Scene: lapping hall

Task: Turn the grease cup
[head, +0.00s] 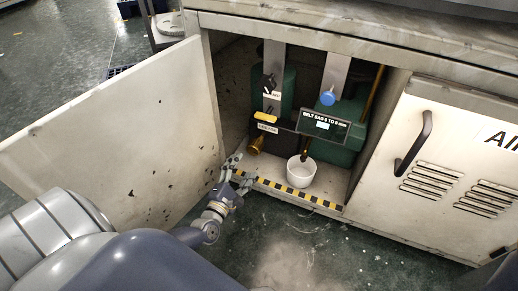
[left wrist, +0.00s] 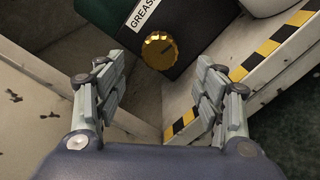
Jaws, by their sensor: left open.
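In the left wrist view the brass cup (left wrist: 159,50) faces the camera between and beyond the fingertips, beside a white label reading "GREASE". My left gripper (head: 238,170) is at the cabinet's front sill, just in front of and below the cup. Its two fingers (left wrist: 158,85) are spread wide with nothing between them, apart from the cup. My right gripper is not in view.
The open cabinet door (head: 120,140) stands left of my left arm. A yellow-black striped sill (head: 290,190) edges the opening. A white cup (head: 301,172) stands behind it. A blue knob (head: 327,98), a black knob (head: 268,82) and a sign (head: 324,126) are above. The right door (head: 450,165) is shut.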

